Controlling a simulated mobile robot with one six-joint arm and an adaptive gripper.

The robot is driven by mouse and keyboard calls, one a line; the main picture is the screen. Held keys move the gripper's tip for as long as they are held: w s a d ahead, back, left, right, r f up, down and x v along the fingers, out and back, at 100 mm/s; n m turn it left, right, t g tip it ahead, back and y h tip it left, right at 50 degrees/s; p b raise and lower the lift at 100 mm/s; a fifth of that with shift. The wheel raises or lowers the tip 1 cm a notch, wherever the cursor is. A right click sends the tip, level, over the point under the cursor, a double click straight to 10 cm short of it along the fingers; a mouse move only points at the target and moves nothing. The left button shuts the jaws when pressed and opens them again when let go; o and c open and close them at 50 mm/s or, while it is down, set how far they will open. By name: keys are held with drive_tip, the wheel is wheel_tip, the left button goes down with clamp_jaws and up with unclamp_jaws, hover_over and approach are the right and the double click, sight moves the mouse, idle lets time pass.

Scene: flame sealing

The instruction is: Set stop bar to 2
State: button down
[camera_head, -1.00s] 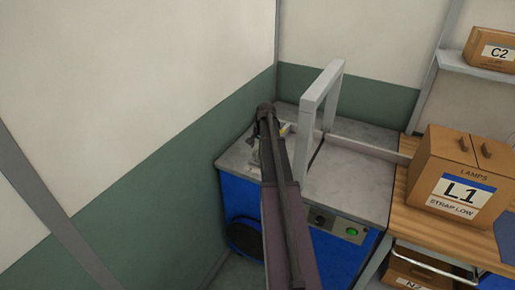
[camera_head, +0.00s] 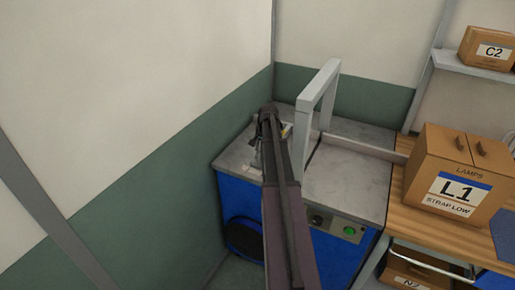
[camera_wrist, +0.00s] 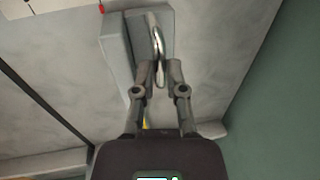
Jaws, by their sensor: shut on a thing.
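In the wrist view, my gripper (camera_wrist: 157,76) is shut on a shiny metal handle (camera_wrist: 157,42), a narrow loop. The handle stands against a grey block (camera_wrist: 118,48), which appears to be the stop bar. The block sits on the grey worktop (camera_wrist: 60,75). A pale strip with a red mark (camera_wrist: 45,11) shows at the top left edge; no number on it is readable. In the head view, my arm covers most of the gripper and the handle at the worktop's left part.
The blue machine (camera_head: 238,200) carries the worktop, a grey arch (camera_head: 301,140) and a front panel with a green button (camera_head: 350,231). The green-and-white wall is close on the left. A lamps carton (camera_head: 440,165) stands on the wooden bench at right.

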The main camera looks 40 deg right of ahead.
drive_tip(key=c, duration=0.7)
unclamp_jaws()
drive_tip(key=shift+f, duration=0.1)
drive_tip(key=shift+w, duration=0.1)
